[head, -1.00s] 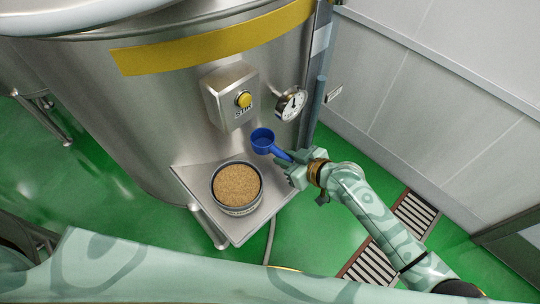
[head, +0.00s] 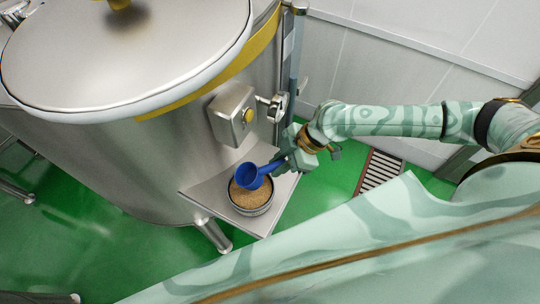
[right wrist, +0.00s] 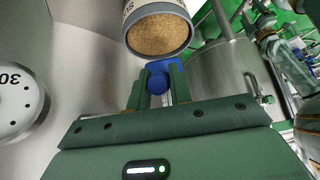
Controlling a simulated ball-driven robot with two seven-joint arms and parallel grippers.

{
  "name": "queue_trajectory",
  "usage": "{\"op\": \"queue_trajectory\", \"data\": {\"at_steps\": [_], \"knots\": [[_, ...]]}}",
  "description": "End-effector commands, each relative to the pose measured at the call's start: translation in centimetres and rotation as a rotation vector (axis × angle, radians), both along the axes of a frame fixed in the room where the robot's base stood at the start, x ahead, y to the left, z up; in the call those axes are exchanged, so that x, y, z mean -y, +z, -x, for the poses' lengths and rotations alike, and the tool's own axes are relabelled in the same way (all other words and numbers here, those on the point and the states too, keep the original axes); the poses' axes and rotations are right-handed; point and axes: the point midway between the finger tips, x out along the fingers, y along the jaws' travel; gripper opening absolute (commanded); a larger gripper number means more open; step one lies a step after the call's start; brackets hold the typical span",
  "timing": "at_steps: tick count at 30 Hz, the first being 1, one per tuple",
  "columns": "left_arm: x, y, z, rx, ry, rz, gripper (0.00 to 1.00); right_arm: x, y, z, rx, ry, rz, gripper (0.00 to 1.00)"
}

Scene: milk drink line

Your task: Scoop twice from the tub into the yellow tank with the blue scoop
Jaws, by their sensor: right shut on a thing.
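The blue scoop (head: 250,178) is over the tub (head: 258,211), its bowl covering part of the tub's opening. I cannot tell whether the bowl touches the grainy tan powder inside. My right gripper (head: 285,161) is shut on the scoop's handle, at the tub's upper right. In the right wrist view, the scoop (right wrist: 163,72) shows between the fingers (right wrist: 157,88), with the tub (right wrist: 158,7) beyond it. The steel tank (head: 110,155) with a yellow band (head: 204,84) stands at the left. A domed lid (head: 160,45) covers its top. My left gripper is not in view.
The tub stands on a steel shelf (head: 212,188) against the tank. A pale wall (head: 400,65) stands behind my right arm. Green floor is open below.

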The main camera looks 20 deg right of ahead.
Motion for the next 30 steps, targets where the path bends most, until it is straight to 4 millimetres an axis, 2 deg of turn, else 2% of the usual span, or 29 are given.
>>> {"op": "queue_trajectory", "data": {"at_steps": [1, 6, 10, 13, 25, 30], "knots": [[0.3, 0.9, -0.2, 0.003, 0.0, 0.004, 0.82, -0.2, 0.2, -0.1, -0.005, 0.0, 0.025, 0.0], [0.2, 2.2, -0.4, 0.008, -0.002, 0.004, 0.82, -0.4, -1.4, -0.1, -0.035, 0.001, 0.155, 0.0], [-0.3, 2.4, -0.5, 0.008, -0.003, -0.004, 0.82, -0.4, -2.9, -0.2, -0.061, 0.002, 0.259, 0.0], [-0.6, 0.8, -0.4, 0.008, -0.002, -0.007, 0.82, -0.2, -4.4, -0.1, -0.063, -0.001, 0.263, 0.0], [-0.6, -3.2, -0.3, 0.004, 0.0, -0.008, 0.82, -0.2, -7.4, -0.2, -0.063, -0.002, 0.26, 0.0], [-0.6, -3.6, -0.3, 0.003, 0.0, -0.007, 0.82, -1.6, -7.2, -0.5, -0.061, 0.0, 0.258, 0.0]]}}
